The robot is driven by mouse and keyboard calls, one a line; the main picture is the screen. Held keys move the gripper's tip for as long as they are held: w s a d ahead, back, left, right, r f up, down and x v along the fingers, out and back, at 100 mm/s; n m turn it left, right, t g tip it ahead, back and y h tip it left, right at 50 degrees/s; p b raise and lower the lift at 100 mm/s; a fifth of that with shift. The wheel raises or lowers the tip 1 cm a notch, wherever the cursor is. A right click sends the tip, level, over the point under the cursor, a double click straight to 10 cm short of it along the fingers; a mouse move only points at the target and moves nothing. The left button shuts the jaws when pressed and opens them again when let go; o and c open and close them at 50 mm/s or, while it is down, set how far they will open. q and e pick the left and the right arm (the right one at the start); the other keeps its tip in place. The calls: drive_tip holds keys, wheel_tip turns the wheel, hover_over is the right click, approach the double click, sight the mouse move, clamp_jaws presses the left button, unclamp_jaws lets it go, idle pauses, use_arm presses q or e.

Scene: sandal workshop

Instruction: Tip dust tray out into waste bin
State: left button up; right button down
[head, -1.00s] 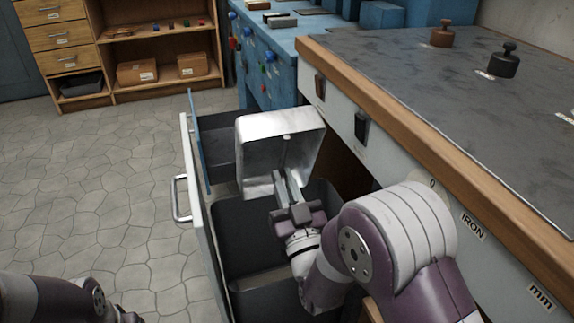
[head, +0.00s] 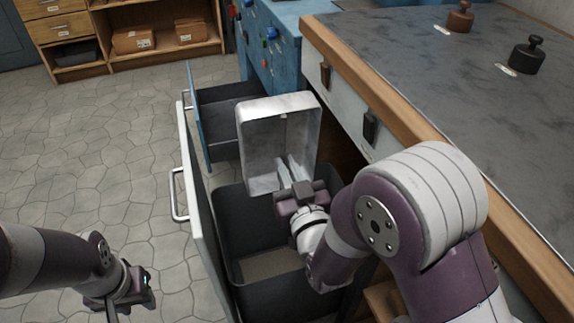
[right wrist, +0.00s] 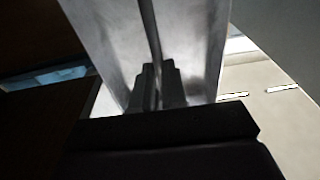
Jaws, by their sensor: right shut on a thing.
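The dust tray (head: 262,150) is a pale metal tray with raised walls. It is tipped up on edge, with its hollow side facing the head camera. My right gripper (head: 291,175) is shut on it at its lower right part. The tray also fills the top of the right wrist view (right wrist: 190,45), between the fingers (right wrist: 157,88). A dark open bin (head: 232,225) stands in the pulled-out drawer, below the tray. I cannot tell whether dust lies in either. My left gripper (head: 115,308) is low at the left, away from the tray; its fingertips are cut off by the frame.
The white drawer front (head: 199,215) with its handle stands left of the bin. A blue drawer (head: 198,120) is open behind. The floor at the left is clear.

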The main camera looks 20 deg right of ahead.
sight(281, 142)
drive_tip(key=w+g+p, duration=0.2)
drive_tip(key=g+p, duration=0.2)
drive_tip(key=p, duration=0.5)
drive_tip(key=w+r+g+p, duration=0.1)
drive_tip(key=g+p, duration=0.3)
drive_tip(key=p, duration=0.5)
drive_tip(key=w+r+g+p, duration=0.1)
drive_tip(key=w+g+p, duration=0.2)
drive_tip(key=p, duration=0.7)
drive_tip(key=shift+w+a+g+h, duration=0.1)
drive_tip(key=shift+g+h, duration=0.2)
drive_tip(key=shift+g, duration=0.8)
drive_tip(key=g+p, duration=0.1)
drive_tip(key=p, duration=0.7)
drive_tip(key=s+r+g+p, duration=0.1)
drive_tip(key=g+p, duration=0.1)
drive_tip(key=p, duration=0.7)
drive_tip(key=s+g+p, duration=0.1)
drive_tip(key=g+p, duration=0.1)
drive_tip(key=p, duration=0.6)
drive_tip(key=shift+r, duration=0.35)
drive_tip(key=shift+f+g, duration=0.1)
drive_tip(key=shift+g, duration=0.2)
